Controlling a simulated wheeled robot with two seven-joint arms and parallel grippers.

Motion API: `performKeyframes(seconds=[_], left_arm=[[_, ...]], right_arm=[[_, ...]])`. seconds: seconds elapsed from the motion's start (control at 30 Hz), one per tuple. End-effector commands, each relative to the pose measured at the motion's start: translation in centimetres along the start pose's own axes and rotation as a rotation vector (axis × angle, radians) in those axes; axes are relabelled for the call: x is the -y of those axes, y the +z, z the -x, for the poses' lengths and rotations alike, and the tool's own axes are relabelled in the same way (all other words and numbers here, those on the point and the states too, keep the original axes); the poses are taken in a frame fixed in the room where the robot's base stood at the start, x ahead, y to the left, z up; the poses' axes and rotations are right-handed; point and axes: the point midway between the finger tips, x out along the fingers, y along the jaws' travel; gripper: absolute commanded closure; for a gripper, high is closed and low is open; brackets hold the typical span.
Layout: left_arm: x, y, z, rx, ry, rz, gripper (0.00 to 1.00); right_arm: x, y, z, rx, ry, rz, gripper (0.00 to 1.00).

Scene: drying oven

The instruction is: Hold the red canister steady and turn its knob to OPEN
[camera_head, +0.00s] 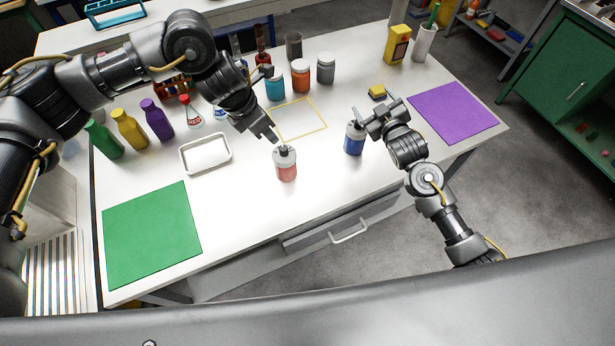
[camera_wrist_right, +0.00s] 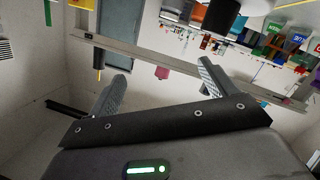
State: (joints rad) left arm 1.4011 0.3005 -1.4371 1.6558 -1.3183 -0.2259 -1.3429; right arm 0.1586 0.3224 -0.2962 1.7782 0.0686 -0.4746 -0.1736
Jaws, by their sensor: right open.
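The red canister (camera_head: 286,168) stands upright near the table's front edge, left of the blue one. It has a grey collar and a dark knob (camera_head: 285,150) on top; the knob's setting is too small to read. My left gripper (camera_head: 272,137) points down just behind and above the knob, with no clear contact; its jaw opening is unclear. My right gripper (camera_head: 373,112) is open and empty, right of the red canister and beside the top of the blue canister (camera_head: 354,140). Its spread fingers show in the right wrist view (camera_wrist_right: 163,80).
A white tray (camera_head: 184,154) lies left of the red canister, and a yellow outlined square (camera_head: 325,128) lies behind it. Several bottles and jars stand at the left and back.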

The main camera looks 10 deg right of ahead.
Motion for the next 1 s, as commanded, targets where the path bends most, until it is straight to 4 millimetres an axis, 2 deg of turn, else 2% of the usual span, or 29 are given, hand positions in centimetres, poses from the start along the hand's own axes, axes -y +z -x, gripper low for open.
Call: performKeyframes(seconds=[0.03, 0.1, 0.2, 0.3, 0.4, 0.53, 0.7, 0.87, 1.0], left_arm=[[0.0, 0.0, 0.0, 0.000, 0.000, 0.000, 0.64], [0.0, 0.0, 0.0, 0.000, 0.000, 0.000, 0.64], [0.0, 0.0, 0.0, 0.000, 0.000, 0.001, 0.64], [0.0, 0.0, 0.0, 0.000, 0.000, 0.000, 0.64], [0.0, 0.0, 0.0, 0.000, 0.000, 0.000, 0.64], [0.0, 0.0, 0.0, 0.000, 0.000, 0.000, 0.64], [0.0, 0.0, 0.0, 0.000, 0.000, 0.000, 0.64], [0.0, 0.0, 0.0, 0.000, 0.000, 0.000, 0.64], [0.0, 0.0, 0.0, 0.000, 0.000, 0.000, 0.64]], right_arm=[[3.4, -1.1, 0.6, -0.020, -0.052, -0.039, 0.16], [7.7, -1.1, 2.1, -0.003, -0.116, -0.101, 0.16], [13.1, -1.0, 4.5, 0.030, -0.196, -0.186, 0.16], [17.6, -1.2, 6.8, 0.061, -0.265, -0.260, 0.16], [21.0, -1.5, 8.9, 0.088, -0.319, -0.323, 0.16], [23.7, -1.9, 10.9, 0.114, -0.363, -0.378, 0.16], [25.1, -2.1, 11.9, 0.127, -0.387, -0.407, 0.16], [25.3, -2.1, 11.7, 0.128, -0.388, -0.409, 0.16], [25.8, -2.0, 10.5, 0.128, -0.387, -0.408, 0.16]])
